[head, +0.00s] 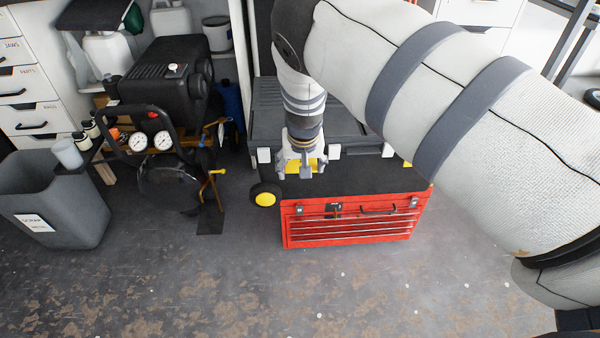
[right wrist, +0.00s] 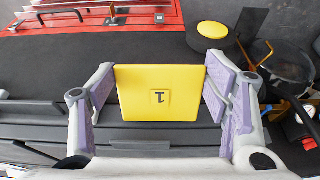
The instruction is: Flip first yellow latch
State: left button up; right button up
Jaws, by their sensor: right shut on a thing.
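The first yellow latch (right wrist: 158,108) is a flat yellow plate marked "1", seen upside down in the right wrist view. My right gripper (right wrist: 160,85) is shut on it, with one purple-padded finger at each side edge. In the head view the right gripper (head: 303,172) points down at the front of a dark grey case (head: 265,122), and part of the yellow plate shows behind the fingers. A second yellow patch (head: 407,163) shows farther right on the case front, mostly hidden by my right arm. My left gripper is not in view.
A red toolbox (head: 350,232) with a black top stands in front of the case. A wheel with a yellow hub (head: 264,199) is at its left. A black compressor (head: 160,85) with gauges and a grey bin (head: 50,205) stand left. The front floor is clear.

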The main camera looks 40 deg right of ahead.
jog(key=shift+w+r+g+y+b, duration=0.1)
jog(key=shift+r+g+y+b, duration=0.3)
jog(key=shift+g+y+b, duration=0.25)
jog(key=shift+r, duration=0.1)
jog(key=o, duration=1.2)
jog(key=shift+c, duration=0.2)
notch_tip(320, 180, up, 12)
jog(key=s, duration=0.1)
jog(key=shift+s+a, duration=0.35)
jog(key=shift+a, duration=0.1)
